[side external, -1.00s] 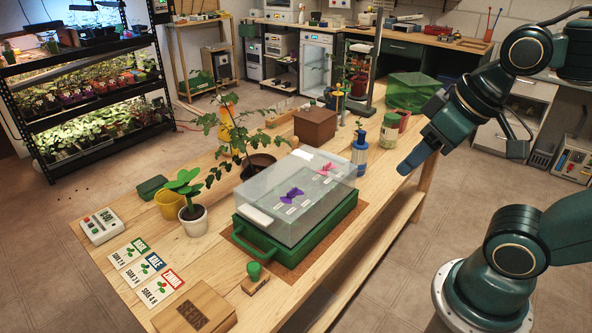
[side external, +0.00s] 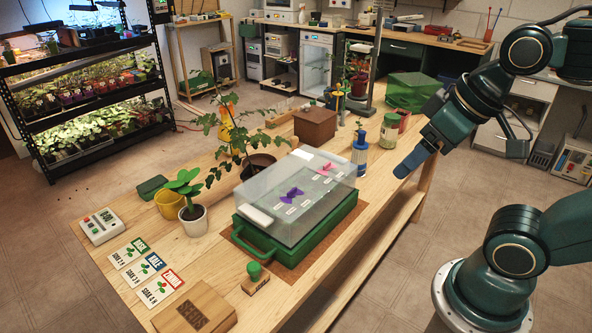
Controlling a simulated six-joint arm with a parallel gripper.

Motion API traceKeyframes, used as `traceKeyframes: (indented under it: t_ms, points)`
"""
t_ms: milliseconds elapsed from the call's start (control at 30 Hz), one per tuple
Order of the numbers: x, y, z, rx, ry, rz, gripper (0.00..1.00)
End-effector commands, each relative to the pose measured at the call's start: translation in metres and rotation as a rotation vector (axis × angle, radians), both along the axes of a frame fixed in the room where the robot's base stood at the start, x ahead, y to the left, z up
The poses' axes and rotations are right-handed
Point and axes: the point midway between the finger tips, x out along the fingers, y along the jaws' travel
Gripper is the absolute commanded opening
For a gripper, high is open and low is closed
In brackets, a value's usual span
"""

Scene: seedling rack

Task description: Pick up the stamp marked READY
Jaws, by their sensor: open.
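A stamp (side external: 256,280) with a green knob and a wooden block stands on the table, in front of the green tray and right of the wooden seeds box. Small marks show on its block, but I cannot read them here. My gripper (side external: 404,172) is at the right, above the table's right edge, far from the stamp. It is empty. The gap between its fingers is hard to see from this side.
A green tray (side external: 241,238) with a clear lid (side external: 301,174) stands mid-table, between my gripper and the stamp. A wooden seeds box (side external: 194,309) is left of the stamp.

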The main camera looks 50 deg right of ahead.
Motion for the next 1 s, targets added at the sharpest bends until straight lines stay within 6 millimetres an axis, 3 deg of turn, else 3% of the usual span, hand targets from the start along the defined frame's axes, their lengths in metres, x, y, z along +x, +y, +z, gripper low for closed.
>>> traceKeyframes:
  t_ms: [367,567,767,1000]
  points:
    - [0.001,0.000,0.001,-0.001,0.000,0.000,0.77]
    - [0.016,-0.002,0.008,-0.002,0.001,-0.007,0.77]
    - [0.052,-0.009,0.022,-0.005,0.003,-0.021,0.77]
    - [0.110,-0.025,0.036,-0.009,0.001,-0.040,0.77]
